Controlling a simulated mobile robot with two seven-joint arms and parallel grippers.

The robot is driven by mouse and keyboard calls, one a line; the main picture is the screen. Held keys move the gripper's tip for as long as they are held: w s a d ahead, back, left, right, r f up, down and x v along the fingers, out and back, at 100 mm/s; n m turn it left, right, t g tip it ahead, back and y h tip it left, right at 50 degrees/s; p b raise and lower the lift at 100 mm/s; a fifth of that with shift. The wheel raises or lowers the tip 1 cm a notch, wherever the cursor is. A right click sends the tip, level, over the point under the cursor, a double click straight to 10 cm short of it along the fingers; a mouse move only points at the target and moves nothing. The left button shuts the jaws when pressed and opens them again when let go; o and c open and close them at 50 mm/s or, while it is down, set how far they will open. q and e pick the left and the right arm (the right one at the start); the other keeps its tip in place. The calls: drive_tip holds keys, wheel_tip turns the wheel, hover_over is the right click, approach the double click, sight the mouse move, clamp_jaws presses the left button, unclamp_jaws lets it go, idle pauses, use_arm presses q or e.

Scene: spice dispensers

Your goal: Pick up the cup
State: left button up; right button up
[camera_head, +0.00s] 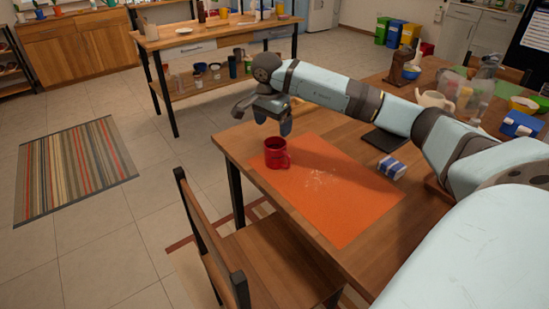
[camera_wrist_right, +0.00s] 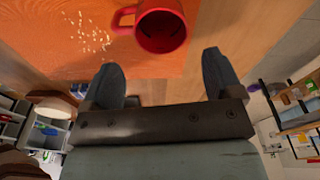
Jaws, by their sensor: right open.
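The red cup (camera_head: 276,153) stands upright near the back left corner of the orange mat (camera_head: 335,205) on the wooden table. In the right wrist view the cup (camera_wrist_right: 161,27) shows at the top, with its handle to the left. My right gripper (camera_head: 272,120) hovers above and just behind the cup in the head view. In the right wrist view its two fingers (camera_wrist_right: 165,75) are spread apart with nothing between them, and the cup is beyond the fingertips. My left gripper is not in view.
A chair (camera_head: 250,260) stands at the table's near left side.

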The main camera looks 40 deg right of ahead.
sight(275, 152)
drive_tip(key=f, duration=0.4)
drive_tip(key=f+b, duration=0.1)
drive_tip(key=f, duration=0.1)
drive_tip(key=shift+d+f, duration=0.15)
drive_tip(key=shift+d, duration=0.1)
wheel_tip(275, 152, down, 4)
drive_tip(key=shift+r+b, duration=0.15)
drive_tip(key=shift+b, duration=0.4)
drive_tip(key=shift+d+f, duration=0.15)
drive_tip(key=shift+f, duration=0.2)
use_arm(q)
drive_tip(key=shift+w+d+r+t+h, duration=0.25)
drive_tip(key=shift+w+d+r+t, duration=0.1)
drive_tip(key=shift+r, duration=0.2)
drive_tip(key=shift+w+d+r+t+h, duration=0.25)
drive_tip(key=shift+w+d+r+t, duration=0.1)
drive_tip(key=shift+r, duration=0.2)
use_arm(e)
drive_tip(key=c, duration=0.8)
